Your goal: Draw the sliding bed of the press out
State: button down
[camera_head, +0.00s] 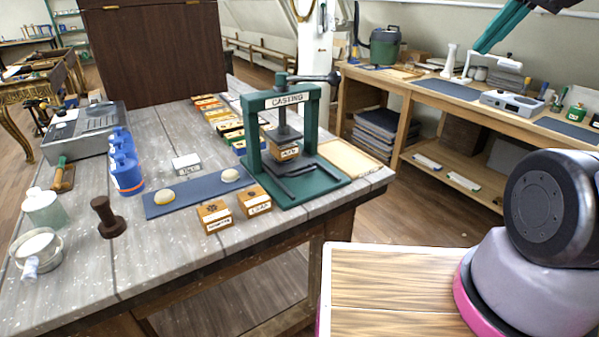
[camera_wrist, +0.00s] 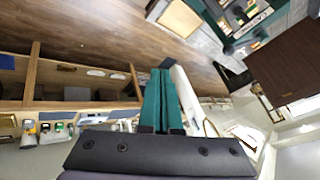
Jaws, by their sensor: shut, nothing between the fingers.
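The press (camera_head: 312,105) is a green frame with a "CASTING" sign, a dark top handle and a screw platen, standing near the table's right front corner. Its flat green base (camera_head: 322,184) carries dark bars; I cannot tell which part is the sliding bed. A small labelled wooden block (camera_head: 284,154) is under the platen. Part of the press also shows in the wrist view (camera_wrist: 228,22), at the top right. My gripper (camera_head: 481,47) is raised at the upper right, well apart from the press. Its teal fingers are together and empty in the wrist view (camera_wrist: 161,75).
Two labelled wooden blocks (camera_head: 214,216) and a blue mat (camera_head: 168,205) with two pale domes lie left of the press. Blue bottles (camera_head: 126,170) and a brown stamp (camera_head: 107,218) stand farther left. A wooden workbench (camera_head: 405,88) runs behind at right. Floor is open between.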

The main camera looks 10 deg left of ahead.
jog(key=c, duration=1.1)
grip_release()
jog(key=shift+o, duration=1.1)
jog(key=shift+w+a, duration=0.25)
jog(key=shift+w, duration=0.05)
jog(key=m+g, duration=0.6)
send_over(303, 171)
jog(key=s+d, duration=0.1)
jog(key=s, duration=0.1)
jog(key=s+d+x, duration=0.1)
jog(key=d+x, duration=0.1)
jog(key=x, duration=1)
jog(key=s+d+f+x, duration=0.1)
jog(key=d+x, duration=0.1)
jog(key=x, duration=0.9)
jog(key=shift+h, duration=0.4)
jog(key=f, duration=0.3)
jog(key=w+f, duration=0.1)
jog(key=f, duration=0.6)
jog(key=shift+w+a+f, duration=0.25)
jog(key=shift+a+f, duration=0.05)
jog(key=shift+a, duration=0.1)
grip_shut()
